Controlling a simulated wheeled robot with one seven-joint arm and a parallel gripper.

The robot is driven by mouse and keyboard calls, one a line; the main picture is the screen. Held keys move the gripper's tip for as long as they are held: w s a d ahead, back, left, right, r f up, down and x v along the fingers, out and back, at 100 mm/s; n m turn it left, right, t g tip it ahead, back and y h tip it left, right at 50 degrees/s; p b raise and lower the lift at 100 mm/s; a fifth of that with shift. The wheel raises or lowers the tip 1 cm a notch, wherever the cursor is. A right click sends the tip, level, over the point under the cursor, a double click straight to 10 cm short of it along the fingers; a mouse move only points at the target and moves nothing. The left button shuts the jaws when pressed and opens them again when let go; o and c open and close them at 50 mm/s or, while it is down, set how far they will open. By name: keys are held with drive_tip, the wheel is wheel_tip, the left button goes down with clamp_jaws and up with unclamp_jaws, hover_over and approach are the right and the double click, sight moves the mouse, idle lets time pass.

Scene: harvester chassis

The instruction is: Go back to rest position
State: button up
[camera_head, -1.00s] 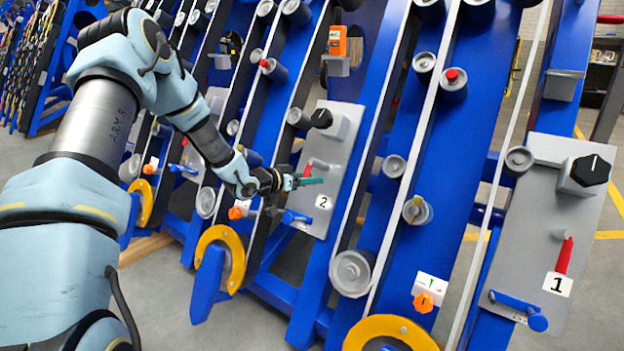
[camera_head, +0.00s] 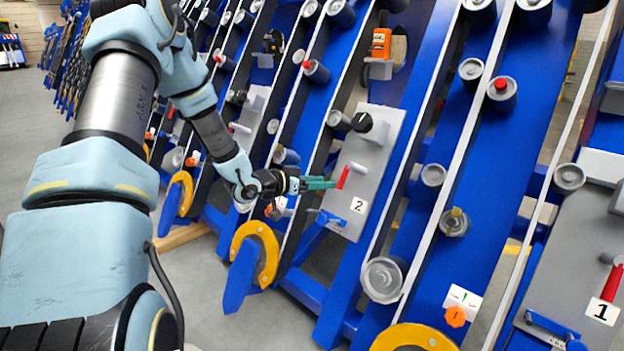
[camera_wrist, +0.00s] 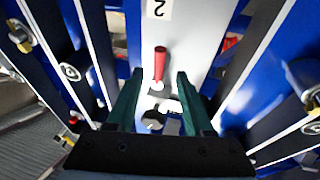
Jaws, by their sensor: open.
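My gripper (camera_head: 320,183) is stretched out in front of the grey panel marked 2 (camera_head: 383,160) in the head view. The panel carries a black knob (camera_head: 362,122), a red lever (camera_head: 343,177) and a blue handle (camera_head: 328,217). In the wrist view my gripper (camera_wrist: 158,95) has its two green fingers apart. The red lever (camera_wrist: 160,64) shows between and beyond the fingertips, and nothing is held. Whether a finger touches the lever cannot be told. My arm reaches from the left side of the head view.
Slanted blue frames with rollers and white belts fill the scene. A second grey panel marked 1 (camera_head: 575,240) is at the right. An orange device (camera_head: 381,43) sits above. Grey floor (camera_head: 215,310) is free at the lower left.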

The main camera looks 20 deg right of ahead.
drive_tip(key=s+a+n+t+y, duration=0.2)
drive_tip(key=a+n+y, duration=0.65)
drive_tip(key=a, duration=1.25)
drive_tip(key=s+a+r+n+g+y, duration=0.25)
drive_tip(key=s+a, duration=0.35)
drive_tip(key=s, duration=0.3)
drive_tip(key=s+a+r+n+g+y, duration=0.1)
drive_tip(key=s+a+r+g+y, duration=0.15)
drive_tip(key=s+a, duration=0.45)
wheel_tip(320, 180, up, 30)
drive_tip(key=s+d+p, duration=0.1)
drive_tip(key=p, duration=3)
drive_tip(key=shift+s+d, duration=0.3)
